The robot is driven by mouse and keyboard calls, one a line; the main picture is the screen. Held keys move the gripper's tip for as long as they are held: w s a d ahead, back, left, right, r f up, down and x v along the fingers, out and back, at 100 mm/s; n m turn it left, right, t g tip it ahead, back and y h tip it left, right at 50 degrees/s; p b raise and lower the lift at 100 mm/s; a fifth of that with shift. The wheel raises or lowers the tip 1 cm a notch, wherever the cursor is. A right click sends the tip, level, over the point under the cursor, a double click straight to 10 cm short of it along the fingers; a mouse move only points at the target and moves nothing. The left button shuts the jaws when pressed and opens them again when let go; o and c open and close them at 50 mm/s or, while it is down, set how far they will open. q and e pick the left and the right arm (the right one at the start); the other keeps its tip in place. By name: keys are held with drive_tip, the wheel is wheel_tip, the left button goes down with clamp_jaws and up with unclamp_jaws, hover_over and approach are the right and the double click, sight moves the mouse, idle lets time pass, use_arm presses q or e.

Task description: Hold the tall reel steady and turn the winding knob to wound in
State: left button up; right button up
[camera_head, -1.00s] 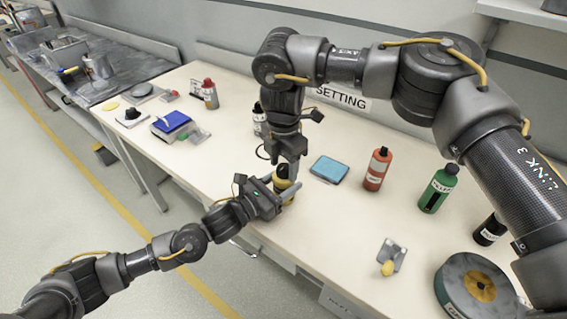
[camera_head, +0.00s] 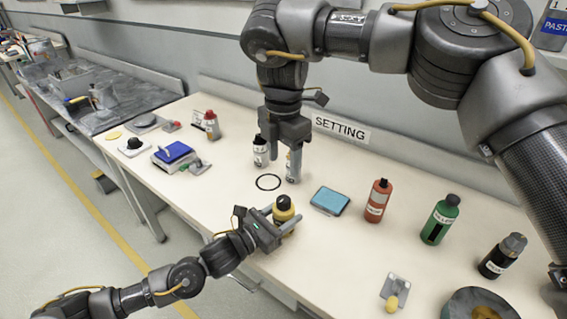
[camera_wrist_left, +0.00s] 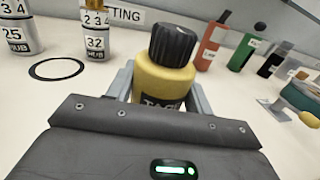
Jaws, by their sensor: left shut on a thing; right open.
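The reel, a yellow bottle-like body (camera_head: 288,215) with a black ribbed knob (camera_head: 284,202) on top, stands upright near the table's front edge. In the left wrist view the yellow body (camera_wrist_left: 160,80) sits between my left fingers, and the ribbed knob (camera_wrist_left: 173,43) is clear above them. My left gripper (camera_head: 279,217) is shut on the body; its label is partly hidden. My right gripper (camera_head: 281,158) is open, pointing down, behind and above the reel, apart from the knob. I cannot make out a wound-in mark on the knob.
Two silver hub cylinders, 25 (camera_wrist_left: 20,35) and 32 (camera_wrist_left: 96,35), stand behind, near a flat black ring (camera_head: 268,182). A blue pad (camera_head: 330,200), a red bottle (camera_head: 377,202) and a green bottle (camera_head: 440,220) stand right. A SETTING sign (camera_head: 340,129) is behind.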

use_arm(q)
drive_tip(key=o, duration=1.2)
drive_tip(key=v, duration=1.2)
